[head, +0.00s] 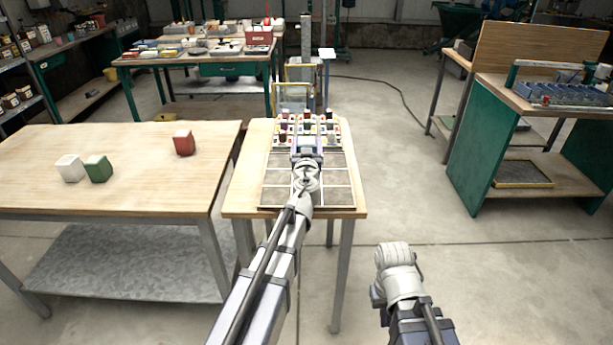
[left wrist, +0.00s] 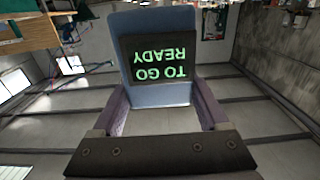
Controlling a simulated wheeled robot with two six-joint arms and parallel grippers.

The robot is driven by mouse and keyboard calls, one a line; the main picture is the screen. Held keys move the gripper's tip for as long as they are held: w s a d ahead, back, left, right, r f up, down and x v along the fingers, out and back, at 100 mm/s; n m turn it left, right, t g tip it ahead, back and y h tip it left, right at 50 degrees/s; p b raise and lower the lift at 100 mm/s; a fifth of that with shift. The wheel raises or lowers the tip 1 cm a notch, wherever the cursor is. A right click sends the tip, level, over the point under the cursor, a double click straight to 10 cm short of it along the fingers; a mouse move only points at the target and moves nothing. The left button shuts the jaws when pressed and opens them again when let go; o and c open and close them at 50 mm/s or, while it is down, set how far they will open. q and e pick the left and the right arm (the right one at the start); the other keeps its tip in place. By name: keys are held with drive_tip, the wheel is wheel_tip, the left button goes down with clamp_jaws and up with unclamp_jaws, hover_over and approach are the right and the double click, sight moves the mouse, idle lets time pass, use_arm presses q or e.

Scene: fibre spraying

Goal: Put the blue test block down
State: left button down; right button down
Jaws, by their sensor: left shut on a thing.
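The blue test block (left wrist: 183,93) fills the middle of the left wrist view, with a black panel on it reading "READY TO GO" upside down. My left gripper (head: 307,150) is shut on the block, one finger on each side. In the head view it is over the small wooden table (head: 240,190), above a grid tray (head: 275,193). The arm and gripper cover much of the block and the middle of the tray. Whether the block touches the tray cannot be told. My right arm shows at the lower right, but its gripper fingers do not show.
Several small coloured items (head: 283,130) stand at the tray's far end. The near tray compartments look empty. A larger table (head: 120,150) at left carries a white block (head: 70,168), a green block (head: 98,168) and a red block (head: 184,142). A green-sided workbench (head: 490,150) stands at right.

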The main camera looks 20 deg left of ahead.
use_arm(q)
drive_tip(key=shift+f+b, duration=4.15)
drive_tip(key=shift+f, duration=0.45)
drive_tip(key=shift+f, duration=0.1)
drive_tip(key=shift+f, duration=0.15)
unclamp_jaws()
drive_tip(key=shift+r, duration=0.2)
drive_tip(key=shift+r, duration=0.15)
drive_tip(key=v, duration=1.2)
